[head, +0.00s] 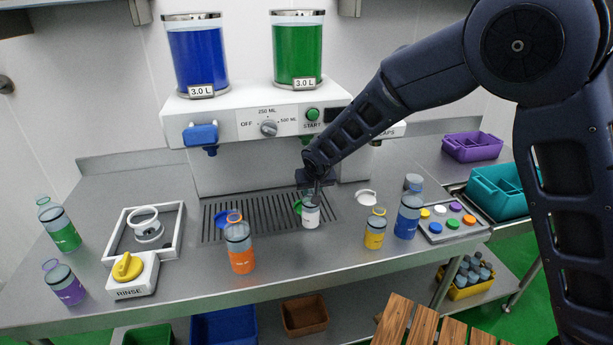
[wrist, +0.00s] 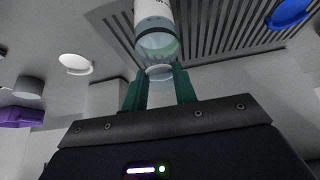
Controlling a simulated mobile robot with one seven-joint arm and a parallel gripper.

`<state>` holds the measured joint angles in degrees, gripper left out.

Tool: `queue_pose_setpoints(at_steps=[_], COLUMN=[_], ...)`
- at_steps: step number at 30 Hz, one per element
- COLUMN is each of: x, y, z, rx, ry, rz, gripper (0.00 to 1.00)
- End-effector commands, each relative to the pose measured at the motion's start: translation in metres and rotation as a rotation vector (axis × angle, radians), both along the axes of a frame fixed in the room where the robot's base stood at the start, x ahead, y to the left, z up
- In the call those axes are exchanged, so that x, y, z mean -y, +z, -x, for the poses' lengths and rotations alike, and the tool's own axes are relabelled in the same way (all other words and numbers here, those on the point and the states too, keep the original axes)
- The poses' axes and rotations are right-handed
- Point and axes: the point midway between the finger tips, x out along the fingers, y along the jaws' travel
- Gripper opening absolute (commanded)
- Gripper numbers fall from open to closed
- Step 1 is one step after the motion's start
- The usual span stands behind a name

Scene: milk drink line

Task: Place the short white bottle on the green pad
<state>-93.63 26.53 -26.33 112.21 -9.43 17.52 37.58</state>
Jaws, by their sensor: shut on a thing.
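The short white bottle (head: 311,214), with a white band and a clear upper part, is held by its neck in my gripper (head: 313,190). It stands roughly upright over the front of the drip grate. The green pad (head: 298,207) shows only as a sliver behind and left of the bottle; the rest is hidden. I cannot tell whether the bottle touches the surface. In the wrist view the green fingers of my gripper (wrist: 159,86) are closed on the neck of the white bottle (wrist: 157,36).
A blue pad (head: 222,220) lies left on the drip grate (head: 262,213), and a white pad (head: 366,196) to the right. An orange bottle (head: 240,248) stands front left; yellow (head: 375,230) and blue (head: 408,215) bottles stand right. The dispenser (head: 265,123) rises behind.

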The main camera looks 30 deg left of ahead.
Motion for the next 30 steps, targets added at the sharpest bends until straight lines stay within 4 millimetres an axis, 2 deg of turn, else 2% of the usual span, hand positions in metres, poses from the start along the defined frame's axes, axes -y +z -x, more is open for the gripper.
queue_pose_setpoints(at_steps=[1,6,14,21,30], x=[-0.006,-0.024,-0.035,-0.054,-0.057], y=[0.000,0.000,0.000,0.000,-0.002], z=[-0.009,-0.027,-0.038,-0.060,-0.062], rx=[0.002,0.000,0.001,0.001,0.000], ry=[-0.002,-0.002,-0.001,-0.001,0.001], rz=[0.000,0.000,0.000,0.000,0.000], gripper=[0.00,0.00,0.00,0.00,0.00])
